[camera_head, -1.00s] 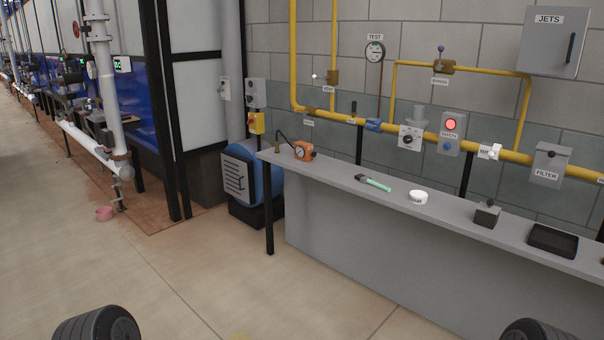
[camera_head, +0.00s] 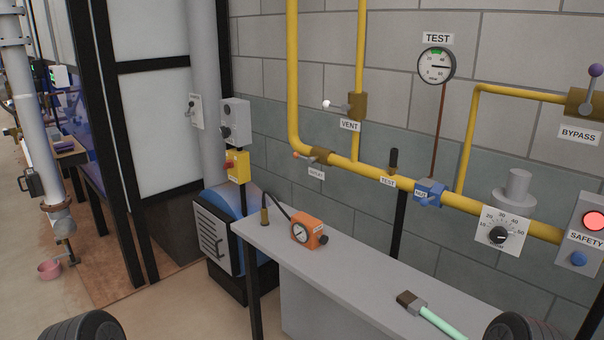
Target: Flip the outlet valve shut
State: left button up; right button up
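No valve with a readable outlet label shows now. A small brass valve with a reddish-tipped lever (camera_head: 311,156) sits on the yellow pipe at the left; its label (camera_head: 316,172) is too blurred to read surely. A brass vent valve (camera_head: 355,104) with a white-knobbed lever stands above it. A bypass valve (camera_head: 585,101) with a purple knob is cut by the right edge. The white-handled valve right of the safety box, seen earlier, is out of view. Neither gripper shows; only dark rounded parts of my arms appear at the bottom corners.
A grey bench (camera_head: 345,268) stands before the wall, bearing an orange gauge box (camera_head: 309,232) and a green-handled brush (camera_head: 430,315). A regulator dial (camera_head: 502,230) and safety box (camera_head: 583,232) are at the right. Floor shows at lower left.

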aim_at(311, 160)
jog(key=i, duration=0.15)
jog(key=i+j+u, duration=0.35)
jog(key=i+j, duration=1.6)
jog(key=j, duration=0.15)
